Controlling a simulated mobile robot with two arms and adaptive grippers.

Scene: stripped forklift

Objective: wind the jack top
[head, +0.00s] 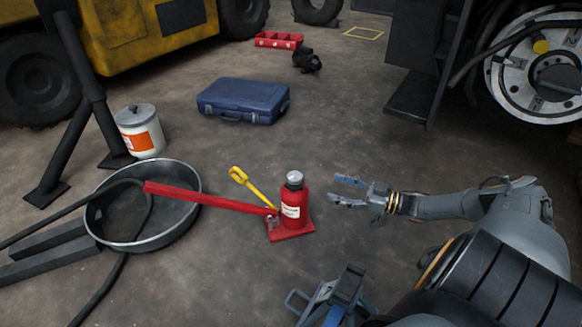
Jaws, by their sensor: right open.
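The red bottle jack (291,205) stands upright on its red base plate on the floor, near the middle of the head view. Its jack top (294,180) is a grey metal cap above the red body. A long red handle (205,197) runs from its base to the left, over a round pan. My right gripper (338,190) is open and empty, just right of the jack top and apart from it, with its fingers pointing left. My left gripper (330,300) shows partly at the bottom edge, below the jack; its jaws are unclear.
A yellow tool (250,185) lies behind the handle. The round pan (190,220) is on the left, with a white bucket (141,138) behind it. A blue case (243,100) and a red tray (278,40) lie farther back. The floor between jack and case is clear.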

